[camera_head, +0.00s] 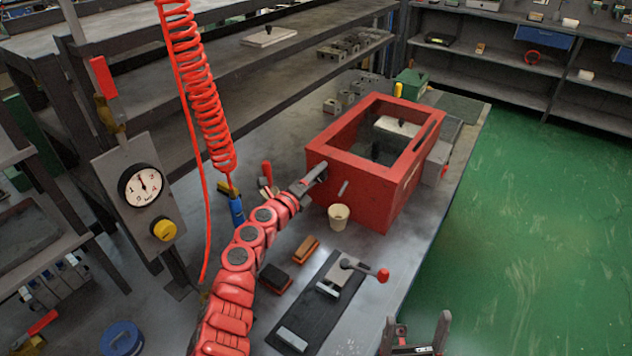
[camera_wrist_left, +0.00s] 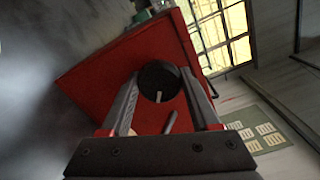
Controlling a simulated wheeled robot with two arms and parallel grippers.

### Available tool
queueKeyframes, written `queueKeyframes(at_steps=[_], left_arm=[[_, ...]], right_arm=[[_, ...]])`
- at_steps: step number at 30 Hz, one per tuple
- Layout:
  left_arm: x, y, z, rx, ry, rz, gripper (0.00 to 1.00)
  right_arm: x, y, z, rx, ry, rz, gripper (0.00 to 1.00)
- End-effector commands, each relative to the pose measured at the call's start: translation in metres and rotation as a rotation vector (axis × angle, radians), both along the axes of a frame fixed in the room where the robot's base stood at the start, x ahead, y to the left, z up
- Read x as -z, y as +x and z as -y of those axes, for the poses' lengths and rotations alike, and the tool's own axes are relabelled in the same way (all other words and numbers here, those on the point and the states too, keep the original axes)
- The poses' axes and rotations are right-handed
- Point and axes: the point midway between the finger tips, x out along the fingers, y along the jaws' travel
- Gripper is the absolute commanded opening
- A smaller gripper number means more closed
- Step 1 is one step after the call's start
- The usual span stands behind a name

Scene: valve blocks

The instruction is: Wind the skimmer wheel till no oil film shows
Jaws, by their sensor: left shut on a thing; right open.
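The red open-topped tank (camera_head: 358,185) stands on the bench, with a dark surface (camera_head: 374,153) inside it. I cannot tell whether an oil film lies on that surface. The black round skimmer wheel (camera_wrist_left: 160,79) is on the tank's side face in the left wrist view, with a pale mark on it. My left gripper (camera_head: 318,178) is shut on the wheel, one finger on each side; the gripper largely hides the wheel in the head view. A short spout (camera_head: 343,188) sticks out above a cream cup (camera_head: 338,215). My right gripper (camera_head: 416,326) is open and empty at the bottom edge.
A dark mat (camera_head: 309,318) with a red-knobbed crank lever (camera_head: 365,269) lies in front of the tank. Two small brushes or blocks (camera_head: 306,248) lie beside my left arm. A red coiled hose (camera_head: 203,90) hangs near a gauge panel (camera_head: 139,195). The green floor at right is clear.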

Motion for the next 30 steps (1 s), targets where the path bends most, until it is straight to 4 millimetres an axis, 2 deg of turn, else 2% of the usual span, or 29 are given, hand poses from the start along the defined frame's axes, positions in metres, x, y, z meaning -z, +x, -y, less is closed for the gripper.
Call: queueKeyframes(at_steps=[1, 12, 21, 30], left_arm=[[0.005, 0.0, 0.0, 0.001, 0.037, 0.023, 0.07], [0.003, 0.0, 0.001, 0.001, 0.275, 0.184, 0.07], [0.001, -0.001, 0.001, 0.002, 0.376, 0.251, 0.07], [0.0, -0.001, 0.001, 0.001, 0.402, 0.266, 0.07]], right_arm=[[0.008, 0.0, 0.0, 0.0, 0.0, 0.0, 0.91], [0.031, 0.0, 0.0, 0.0, 0.0, 0.0, 0.91], [0.04, 0.0, 0.0, 0.0, 0.0, 0.0, 0.91], [0.041, 0.0, 0.0, 0.0, 0.0, 0.0, 0.91]])
